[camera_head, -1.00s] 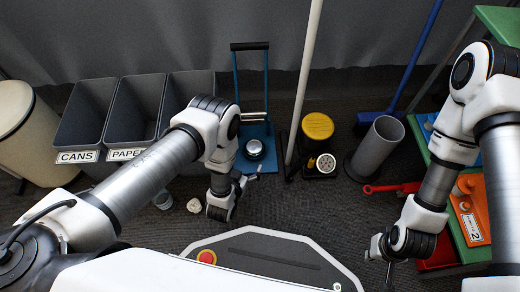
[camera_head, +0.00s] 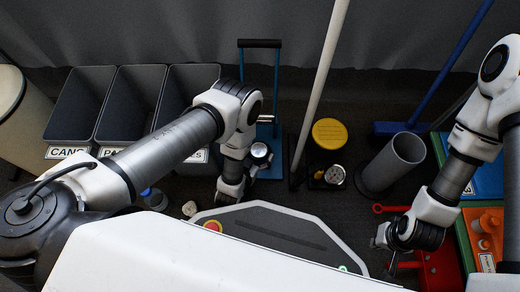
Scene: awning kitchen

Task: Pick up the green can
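I cannot make out a green can in this view. A round silver-topped item (camera_head: 260,150) shows by the blue hand truck, just beyond my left gripper; its side colour is hidden. My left gripper (camera_head: 250,174) points down above the floor beside this item, and its fingers are mostly hidden by its own wrist. My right gripper (camera_head: 384,250) hangs at the right, near the red tool, with nothing visible in it. Its finger gap is too small to judge.
Three grey bins (camera_head: 79,108) stand at the left, one labelled CANS.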

